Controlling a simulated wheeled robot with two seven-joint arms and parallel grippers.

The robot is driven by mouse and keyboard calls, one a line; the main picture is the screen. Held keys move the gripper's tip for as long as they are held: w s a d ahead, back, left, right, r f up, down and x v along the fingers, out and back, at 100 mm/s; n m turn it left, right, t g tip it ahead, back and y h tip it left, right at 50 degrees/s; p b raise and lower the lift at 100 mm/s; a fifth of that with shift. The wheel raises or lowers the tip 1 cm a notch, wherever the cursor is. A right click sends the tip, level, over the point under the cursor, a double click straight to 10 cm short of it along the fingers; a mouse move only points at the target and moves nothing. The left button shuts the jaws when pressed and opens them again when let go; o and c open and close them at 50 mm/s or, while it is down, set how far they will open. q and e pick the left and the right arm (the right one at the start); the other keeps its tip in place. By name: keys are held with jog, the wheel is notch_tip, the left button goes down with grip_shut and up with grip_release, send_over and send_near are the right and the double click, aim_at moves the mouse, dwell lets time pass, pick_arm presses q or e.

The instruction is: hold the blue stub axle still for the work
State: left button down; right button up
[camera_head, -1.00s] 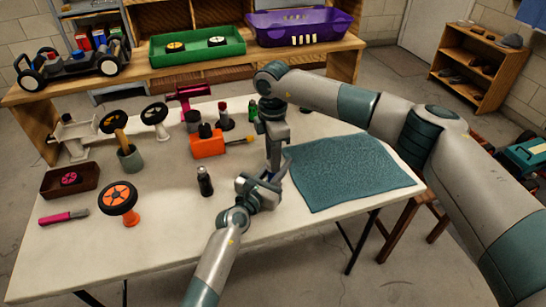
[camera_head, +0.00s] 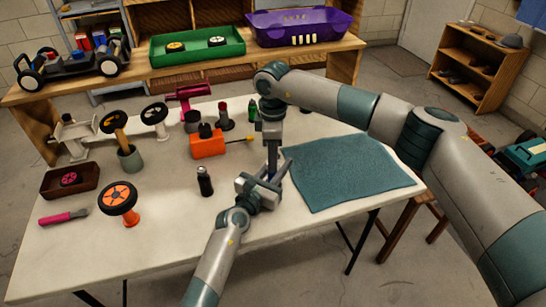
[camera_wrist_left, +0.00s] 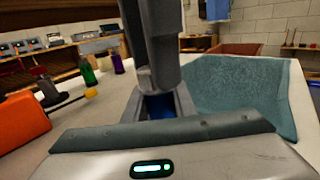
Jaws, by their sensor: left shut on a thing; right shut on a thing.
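The blue stub axle (camera_wrist_left: 160,106) shows as a small blue patch between my left gripper's fingers in the left wrist view. My left gripper (camera_head: 275,176) is shut on it, above the table near its front edge. My right gripper (camera_head: 272,168) points straight down from above and meets the left gripper's fingers. In the left wrist view its grey end (camera_wrist_left: 155,72) is right over the axle. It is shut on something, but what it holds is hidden. Most of the axle is hidden by both grippers.
A teal mat (camera_head: 345,172) lies right of the grippers. A small black bottle (camera_head: 205,181) stands just left of them. An orange box (camera_head: 207,145) and several bottles stand behind. An orange wheel (camera_head: 118,198) stands at the left. The table's front middle is clear.

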jog(key=o, duration=1.1)
jog(key=shift+c, duration=0.2)
notch_tip(320, 180, up, 12)
pick_arm(q)
jog(key=c, duration=1.4)
grip_release()
jog(key=shift+s+a, duration=0.1)
jog(key=v, duration=1.1)
jog(key=shift+s+a, duration=0.25)
jog(key=shift+s, duration=0.1)
